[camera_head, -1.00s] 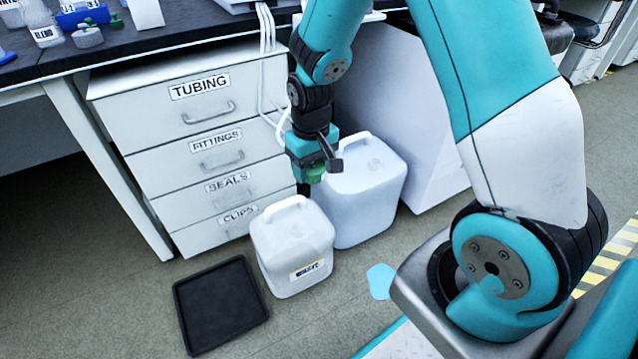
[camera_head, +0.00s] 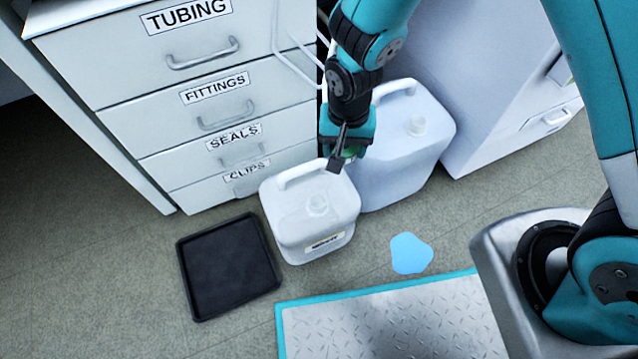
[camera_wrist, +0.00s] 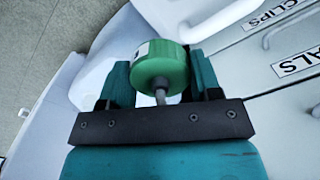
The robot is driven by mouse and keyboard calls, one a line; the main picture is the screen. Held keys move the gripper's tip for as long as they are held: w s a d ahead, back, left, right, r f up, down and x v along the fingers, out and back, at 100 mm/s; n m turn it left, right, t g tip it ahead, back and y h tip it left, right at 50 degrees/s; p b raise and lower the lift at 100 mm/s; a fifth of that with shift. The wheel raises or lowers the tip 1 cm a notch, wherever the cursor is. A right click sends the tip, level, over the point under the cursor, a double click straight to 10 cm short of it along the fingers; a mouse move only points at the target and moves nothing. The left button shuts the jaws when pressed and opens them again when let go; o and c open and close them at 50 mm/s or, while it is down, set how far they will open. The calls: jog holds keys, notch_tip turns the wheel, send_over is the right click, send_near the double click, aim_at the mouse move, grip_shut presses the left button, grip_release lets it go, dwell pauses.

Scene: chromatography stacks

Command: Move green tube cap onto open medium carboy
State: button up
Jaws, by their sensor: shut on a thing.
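My gripper (camera_head: 343,160) is shut on the green tube cap (camera_wrist: 160,66). In the wrist view, the cap sits between the two teal fingers (camera_wrist: 162,80), with a thin grey stem on its near side. In the head view it is mostly hidden by the gripper. A smaller white carboy (camera_head: 300,232) with a front label stands on the floor, its uncapped neck (camera_head: 317,204) facing up. My gripper is above its back right side, apart from the neck. A larger white carboy (camera_head: 420,160) stands behind to the right, with a short pale neck. The label text is too small to read.
A black tray (camera_head: 228,266) lies left of the smaller carboy. A blue puddle-like patch (camera_head: 410,254) is on the floor to the right. A drawer cabinet (camera_head: 180,85) stands behind, close to both carboys. A white cabinet (camera_head: 500,90) is at the right.

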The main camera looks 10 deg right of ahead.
jog(key=m+b, duration=0.1)
send_over(318, 201)
notch_tip(318, 201, down, 4)
jog(key=shift+f, duration=0.25)
jog(key=shift+f+b, duration=2.1)
jog(key=shift+b, duration=0.1)
jog(key=shift+r+p, duration=0.1)
jog(key=shift+p, duration=0.55)
jog(key=shift+f+b, duration=0.55)
jog(key=shift+f, duration=0.5)
jog(key=shift+f, duration=0.15)
jog(key=shift+f, duration=0.3)
